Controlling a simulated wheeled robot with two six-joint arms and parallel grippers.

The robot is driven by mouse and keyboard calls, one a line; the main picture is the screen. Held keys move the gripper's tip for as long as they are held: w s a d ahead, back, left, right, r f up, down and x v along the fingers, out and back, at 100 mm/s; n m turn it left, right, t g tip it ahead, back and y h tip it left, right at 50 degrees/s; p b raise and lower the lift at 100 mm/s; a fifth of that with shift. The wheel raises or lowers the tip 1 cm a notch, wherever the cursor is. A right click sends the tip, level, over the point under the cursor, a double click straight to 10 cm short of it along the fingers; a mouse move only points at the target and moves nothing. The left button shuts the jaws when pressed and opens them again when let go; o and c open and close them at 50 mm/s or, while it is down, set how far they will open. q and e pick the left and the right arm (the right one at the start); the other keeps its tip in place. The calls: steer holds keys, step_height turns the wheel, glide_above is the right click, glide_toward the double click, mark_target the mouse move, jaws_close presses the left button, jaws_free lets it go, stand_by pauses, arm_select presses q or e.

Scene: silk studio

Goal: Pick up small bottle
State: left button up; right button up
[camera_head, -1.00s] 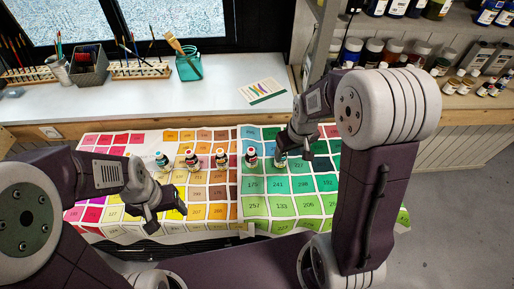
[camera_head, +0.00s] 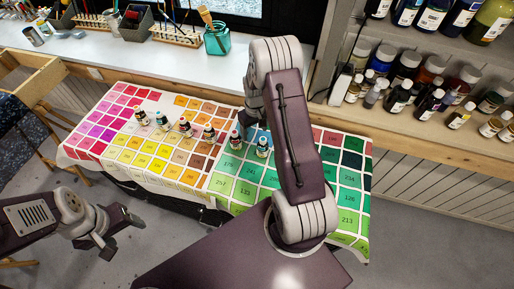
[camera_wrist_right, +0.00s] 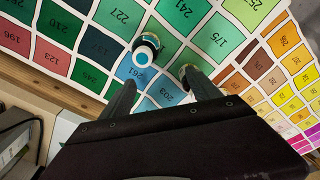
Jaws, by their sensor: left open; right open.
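Several small bottles stand in a row on the colour-chart cloth. A bottle with a pale cap (camera_head: 263,147) is at the row's right end, on the green and blue squares. Another (camera_head: 236,140) stands just left of it. Something yellowish shows at the other fingertip, partly hidden. In the head view my right arm hides most of that gripper. My left gripper (camera_head: 106,232) is open and empty, low at the left, away from the bottles.
The colour-chart cloth (camera_head: 135,150) covers a low table. Behind is a white counter (camera_head: 165,58) with brushes and a teal jar (camera_head: 216,40). Shelves of paint bottles (camera_head: 430,75) stand at right. Grey floor is open in front.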

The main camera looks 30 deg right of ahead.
mark_target(262, 138)
steer(key=shift+s+d+f+m+g+p, duration=0.2)
steer(key=shift+s+d+f, duration=0.1)
steer(key=shift+s+f, duration=0.3)
steer(key=shift+s+d+f+m+g+p, duration=0.1)
steer(key=shift+s+d+f+g+p, duration=0.2)
steer(key=shift+s, duration=0.35)
steer(key=shift+s+d+f, duration=0.1)
steer(key=shift+d, duration=0.05)
step_height(262, 138, down, 3)
steer(key=shift+s+f+p, duration=0.1)
steer(key=shift+s+p, duration=0.05)
steer(key=shift+p, duration=0.15)
steer(key=shift+d+f, duration=0.1)
steer(key=shift+f, duration=0.3)
step_height(262, 138, down, 5)
steer(key=shift+s+d+f+p, duration=0.1)
steer(key=shift+p, duration=0.55)
jaws_close()
